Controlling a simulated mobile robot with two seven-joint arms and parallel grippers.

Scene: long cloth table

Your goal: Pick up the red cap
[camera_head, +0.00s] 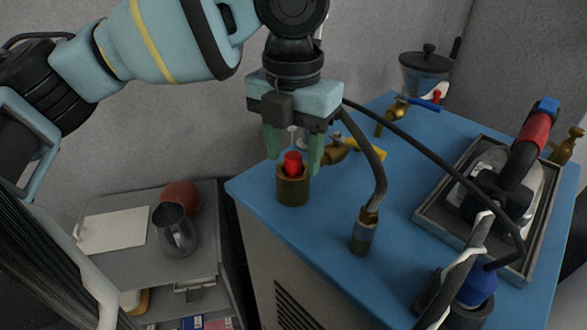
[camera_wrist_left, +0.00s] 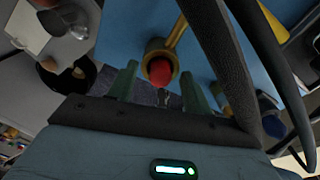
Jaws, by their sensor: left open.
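The red cap (camera_head: 292,163) sits on top of an upright brass cylinder (camera_head: 293,188) near the left corner of the blue tabletop. My left gripper (camera_head: 293,160) hangs over it, pointing down. Its two green fingers are open, one on each side of the cap in the picture, with nothing held. In the left wrist view the round red cap (camera_wrist_left: 160,70) shows in the ring of the brass cylinder. It lies between the directions of the two fingertips (camera_wrist_left: 160,69). I cannot tell how far the fingertips are from the cap.
Brass taps (camera_head: 338,150) stand behind the cylinder on the blue tabletop (camera_head: 330,215). A hose with a brass end (camera_head: 364,232) stands to the right. An iron-like tool lies in a grey tray (camera_head: 432,218). A lower grey shelf with a metal jug (camera_head: 174,230) is at left.

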